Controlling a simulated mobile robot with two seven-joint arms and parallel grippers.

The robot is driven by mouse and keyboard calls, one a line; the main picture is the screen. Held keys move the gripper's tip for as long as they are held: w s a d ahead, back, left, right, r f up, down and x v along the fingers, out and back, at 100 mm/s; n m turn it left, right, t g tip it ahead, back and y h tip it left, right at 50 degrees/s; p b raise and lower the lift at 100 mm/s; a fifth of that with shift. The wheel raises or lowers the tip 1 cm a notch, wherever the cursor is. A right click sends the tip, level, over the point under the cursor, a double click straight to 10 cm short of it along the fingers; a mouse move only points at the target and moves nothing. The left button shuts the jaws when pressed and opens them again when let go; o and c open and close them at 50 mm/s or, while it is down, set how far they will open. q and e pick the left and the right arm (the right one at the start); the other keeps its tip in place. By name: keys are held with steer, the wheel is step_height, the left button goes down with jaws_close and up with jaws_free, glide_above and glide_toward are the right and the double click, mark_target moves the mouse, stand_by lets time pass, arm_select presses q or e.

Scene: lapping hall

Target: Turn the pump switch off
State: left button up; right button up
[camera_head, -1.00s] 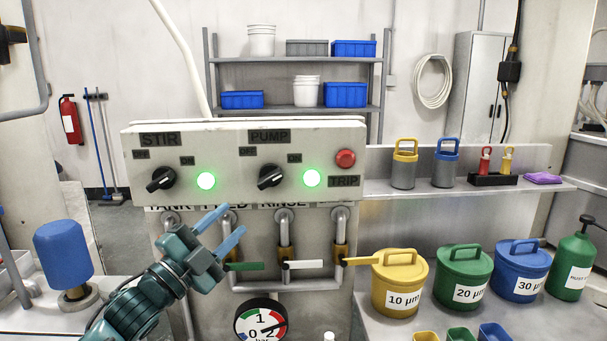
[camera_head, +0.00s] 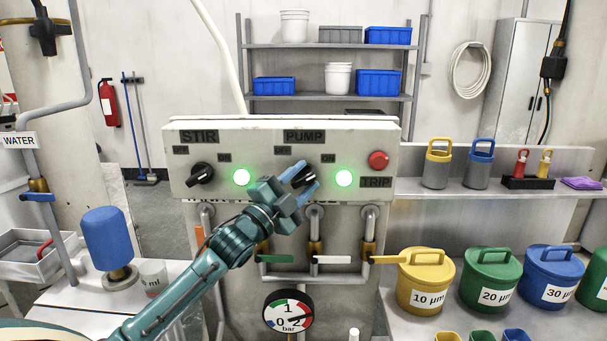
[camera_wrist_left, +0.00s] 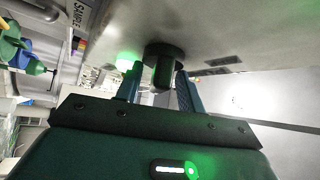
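The pump switch (camera_head: 308,177) is a black rotary knob under the PUMP label on the grey control box (camera_head: 230,160). The green lamp (camera_head: 344,178) to its right is lit. My left gripper (camera_head: 306,177) is at the knob, with one blue finger above it and one below, partly covering it. In the left wrist view the knob (camera_wrist_left: 163,68) stands just ahead of and between the parted fingertips (camera_wrist_left: 158,82). Gaps show on both sides of its handle, so the gripper is open and not clamped on it. My right gripper is in neither view.
The stir switch (camera_head: 201,174) with its lit lamp (camera_head: 241,177) is to the left. The red trip button (camera_head: 378,160) is to the right. Below are valve levers (camera_head: 331,260) and a pressure gauge (camera_head: 288,312). Lidded pots (camera_head: 425,285) stand at the right.

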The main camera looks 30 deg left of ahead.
arm_select(q)
steer(key=shift+w+r, duration=0.1)
steer(key=shift+w, duration=0.15)
steer(key=shift+c, duration=0.4)
jaws_close()
